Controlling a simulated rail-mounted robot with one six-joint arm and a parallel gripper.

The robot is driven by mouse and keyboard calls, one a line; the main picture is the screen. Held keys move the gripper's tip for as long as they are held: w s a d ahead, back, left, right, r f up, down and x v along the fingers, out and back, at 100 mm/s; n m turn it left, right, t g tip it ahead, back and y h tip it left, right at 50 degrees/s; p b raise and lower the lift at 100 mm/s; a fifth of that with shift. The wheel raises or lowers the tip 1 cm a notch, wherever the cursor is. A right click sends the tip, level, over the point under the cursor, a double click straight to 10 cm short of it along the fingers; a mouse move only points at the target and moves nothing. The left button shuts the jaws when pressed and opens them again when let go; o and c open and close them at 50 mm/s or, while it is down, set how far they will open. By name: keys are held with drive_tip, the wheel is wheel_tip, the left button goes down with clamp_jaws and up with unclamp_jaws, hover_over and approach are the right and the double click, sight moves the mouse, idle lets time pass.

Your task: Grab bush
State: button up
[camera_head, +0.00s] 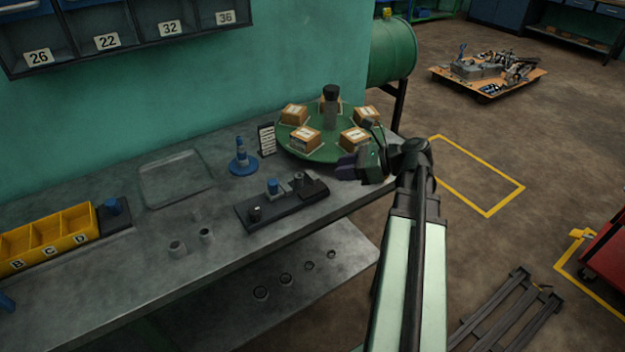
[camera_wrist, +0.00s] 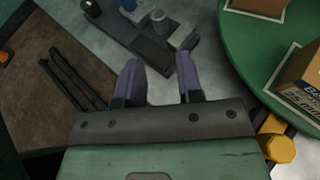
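My gripper (camera_head: 348,167) hangs over the bench's front edge, beside the green turntable. In the wrist view its two purple fingers (camera_wrist: 158,68) are apart with nothing between them. Beyond the fingertips, a dark fixture block (camera_wrist: 125,32) carries a grey ring-like piece (camera_wrist: 159,20), which may be a bush. In the head view the fixture (camera_head: 283,205) lies left of my gripper, with the small grey piece (camera_head: 298,179) at its right end and a blue piece (camera_head: 272,186) near its middle. Small grey hollow cylinders (camera_head: 177,248) (camera_head: 206,235) stand on the bench further left; they too may be bushes.
The green turntable (camera_head: 334,152) with several cardboard boxes and a dark centre post stands close behind my gripper. A blue stand (camera_head: 242,160), a shallow tray (camera_head: 176,181) and yellow bins (camera_head: 48,238) are further left. The bench front between bins and fixture is mostly clear.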

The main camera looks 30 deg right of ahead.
sight(302, 175)
drive_tip(key=b+x, duration=0.4)
drive_tip(key=x, duration=0.7)
drive_tip(key=shift+a+f, duration=0.1)
drive_tip(key=shift+a, duration=0.05)
drive_tip(key=c, duration=0.6)
drive_tip(key=shift+r, duration=0.25)
